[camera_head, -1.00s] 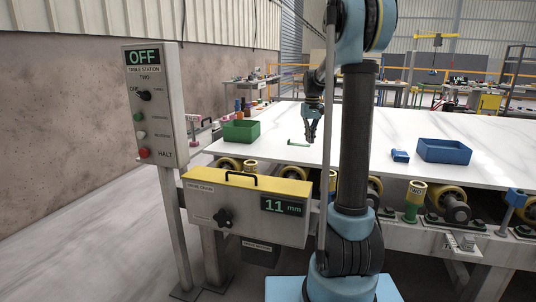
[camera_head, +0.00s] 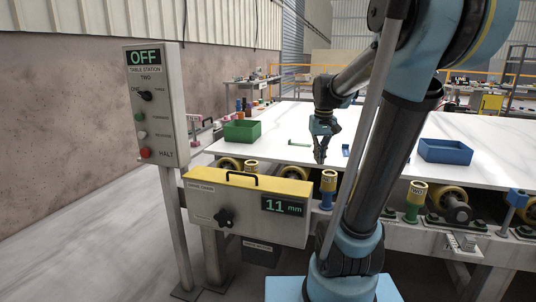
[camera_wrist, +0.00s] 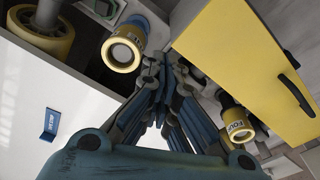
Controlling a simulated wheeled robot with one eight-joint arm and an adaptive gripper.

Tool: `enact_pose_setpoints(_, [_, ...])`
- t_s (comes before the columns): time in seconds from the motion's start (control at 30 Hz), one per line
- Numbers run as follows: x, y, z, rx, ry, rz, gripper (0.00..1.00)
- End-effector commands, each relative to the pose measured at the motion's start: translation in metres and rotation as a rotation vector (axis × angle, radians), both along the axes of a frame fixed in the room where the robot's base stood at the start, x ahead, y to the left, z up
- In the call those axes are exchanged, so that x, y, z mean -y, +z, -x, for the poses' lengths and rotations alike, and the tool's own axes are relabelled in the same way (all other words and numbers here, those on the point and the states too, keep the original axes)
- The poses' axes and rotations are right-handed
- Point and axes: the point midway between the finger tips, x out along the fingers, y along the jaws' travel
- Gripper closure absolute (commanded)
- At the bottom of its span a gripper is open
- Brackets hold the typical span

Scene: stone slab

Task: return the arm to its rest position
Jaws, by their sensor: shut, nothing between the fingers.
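My gripper (camera_head: 320,160) hangs fingers down by the near edge of the white stone slab (camera_head: 285,112), with my arm bent and leaning right in the head view. In the wrist view the fingers of my gripper (camera_wrist: 153,62) come together with nothing between them. Beyond them lie the slab's edge, rollers and the yellow-topped box. I cannot tell the exact height of the fingertips above the slab edge.
A green bin (camera_head: 242,131) and a blue bin (camera_head: 445,152) stand on the slab. A small green part (camera_head: 299,143) and a blue part (camera_head: 346,150) lie near my gripper. The control panel (camera_head: 154,105) and yellow-topped box (camera_head: 247,205) stand in front.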

Motion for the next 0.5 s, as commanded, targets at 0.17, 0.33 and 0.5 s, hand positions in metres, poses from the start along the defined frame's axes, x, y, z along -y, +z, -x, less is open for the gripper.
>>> enact_pose_setpoints(0.17, [0.000,-0.018,0.048,0.020,-0.019,-0.002,1.00])
enact_pose_setpoints(0.33, [0.000,-0.039,0.089,0.038,-0.036,-0.004,1.00])
enact_pose_setpoints(0.5, [0.000,-0.065,0.127,0.057,-0.055,-0.006,1.00])
